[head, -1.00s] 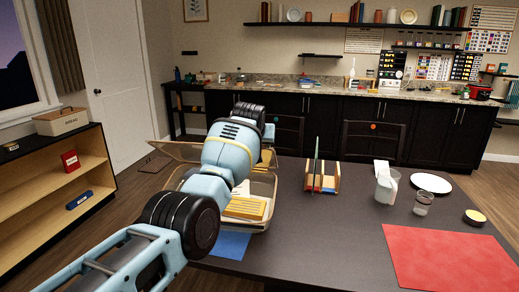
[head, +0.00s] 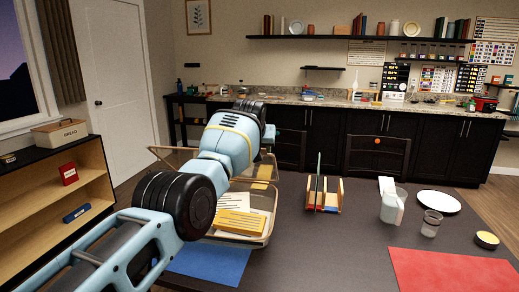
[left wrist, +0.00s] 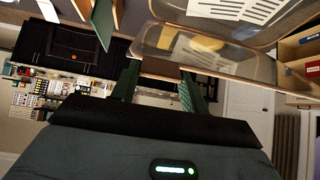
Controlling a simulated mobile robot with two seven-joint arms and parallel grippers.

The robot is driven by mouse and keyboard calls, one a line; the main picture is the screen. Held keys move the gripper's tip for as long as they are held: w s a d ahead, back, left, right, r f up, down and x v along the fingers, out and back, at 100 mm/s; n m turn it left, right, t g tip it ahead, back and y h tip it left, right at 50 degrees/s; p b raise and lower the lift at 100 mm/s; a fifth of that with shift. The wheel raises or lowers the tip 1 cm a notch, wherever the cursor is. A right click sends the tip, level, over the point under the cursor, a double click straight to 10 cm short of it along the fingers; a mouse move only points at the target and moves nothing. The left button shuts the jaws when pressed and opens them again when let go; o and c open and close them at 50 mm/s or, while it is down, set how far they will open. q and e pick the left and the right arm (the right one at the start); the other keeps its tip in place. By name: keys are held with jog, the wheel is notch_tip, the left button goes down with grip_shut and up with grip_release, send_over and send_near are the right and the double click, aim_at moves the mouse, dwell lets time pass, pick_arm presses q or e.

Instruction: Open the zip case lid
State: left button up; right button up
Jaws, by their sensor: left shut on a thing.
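The clear zip case (head: 265,236) with a tan rim sits on the dark table, left of centre. A pale card and yellow pieces lie in it. Its see-through lid (head: 163,155) stands raised at an angle behind the base, partly hidden by my left arm. In the left wrist view the lid (left wrist: 215,62) spans above the fingers, with a yellow piece visible through it. My left gripper (left wrist: 158,74) is shut on the lid's edge. In the head view my arm hides its fingers. My right gripper is not in view.
A blue mat (head: 210,263) lies in front of the case, and a red mat (head: 455,275) at the right. A wooden rack (head: 324,195), a pitcher (head: 392,203), a glass (head: 431,223), a white plate (head: 438,202) and a small yellow-topped tin (head: 486,239) stand to the right.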

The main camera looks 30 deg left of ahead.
pick_arm(q)
jog(key=shift+r, duration=0.2)
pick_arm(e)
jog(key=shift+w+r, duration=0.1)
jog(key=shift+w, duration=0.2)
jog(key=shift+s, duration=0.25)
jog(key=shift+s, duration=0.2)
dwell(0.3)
pick_arm(q)
jog(key=o, duration=1.4)
jog(key=shift+f, duration=0.1)
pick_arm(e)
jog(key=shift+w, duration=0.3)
pick_arm(q)
jog(key=p+v, duration=0.5)
jog(key=v, duration=0.3)
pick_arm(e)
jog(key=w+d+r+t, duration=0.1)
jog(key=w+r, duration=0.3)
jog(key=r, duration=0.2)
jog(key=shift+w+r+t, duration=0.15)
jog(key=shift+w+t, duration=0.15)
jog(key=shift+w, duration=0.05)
